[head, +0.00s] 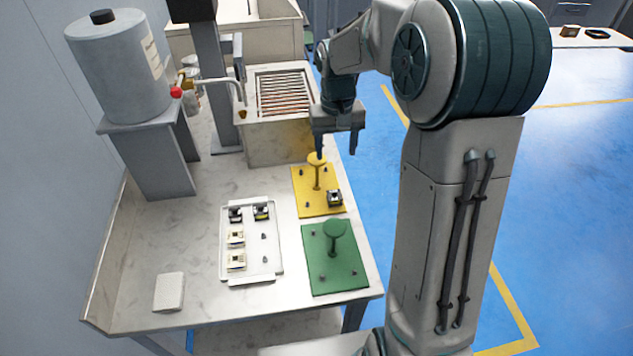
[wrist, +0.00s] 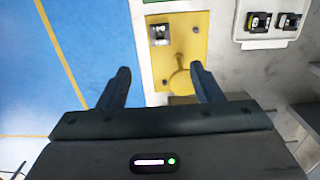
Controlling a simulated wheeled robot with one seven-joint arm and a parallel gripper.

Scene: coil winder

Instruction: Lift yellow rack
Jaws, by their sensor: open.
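The yellow rack (head: 318,203) is a flat yellow plate near the right edge of the table. An upright post with a round yellow knob (head: 316,158) rises from it. One dark coil part (head: 335,197) sits at its right side. My gripper (head: 335,145) is open and empty, above and slightly beyond the knob. In the wrist view the knob (wrist: 182,82) lies between and beyond my open fingers (wrist: 162,80), nearer the right finger. The yellow plate (wrist: 185,20) also shows there. I cannot tell the exact height gap.
A green rack (head: 335,268) with its own knob lies in front of the yellow one. A white tray (head: 273,277) with several coil parts is to the left. A grilled box (head: 275,145) stands close behind. A white block (head: 169,291) lies front left.

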